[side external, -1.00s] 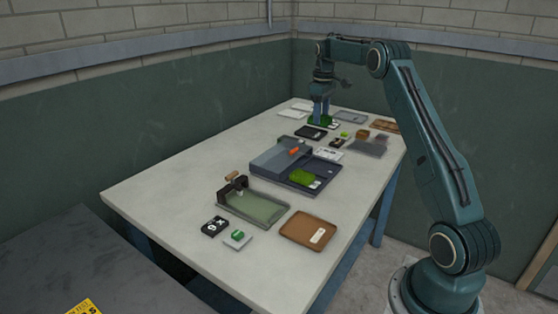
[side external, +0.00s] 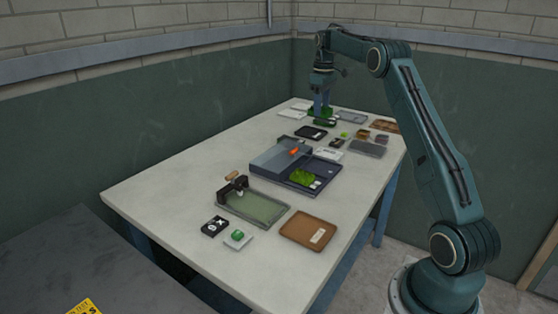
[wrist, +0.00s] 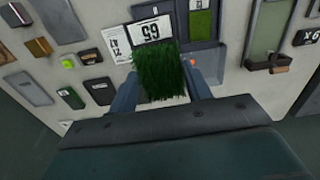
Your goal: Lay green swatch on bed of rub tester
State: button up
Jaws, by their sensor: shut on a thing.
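My gripper (side external: 322,114) is at the far end of the table, pointing down. It is shut on a green turf swatch (wrist: 160,72), which hangs between the fingers in the wrist view and looks just above the tabletop. A shallow framed tray with a green bed (side external: 258,208) and a small wooden-handled arm at its back left corner looks like the rub tester. It also shows in the wrist view (wrist: 264,28). Its bed looks bare. Another green swatch (side external: 303,176) lies in the grey-blue device (side external: 270,160) mid-table, between my gripper and the framed tray.
A brown tray (side external: 308,230) lies right of the framed tray. A black tag (side external: 214,225) and a white card with a green piece (side external: 238,238) lie in front. Several small boxes, cards and a grey tray (side external: 366,149) crowd the far right. Bare table lies left of the device.

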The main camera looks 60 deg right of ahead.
jog(key=w+a, duration=0.3)
jog(key=a, duration=0.5)
jog(key=w+a, duration=0.2)
jog(key=a, duration=0.6)
send_over(256, 207)
notch_tip(256, 207, down, 20)
jog(key=shift+s+r, duration=0.1)
dwell(0.5)
jog(key=o, duration=0.9)
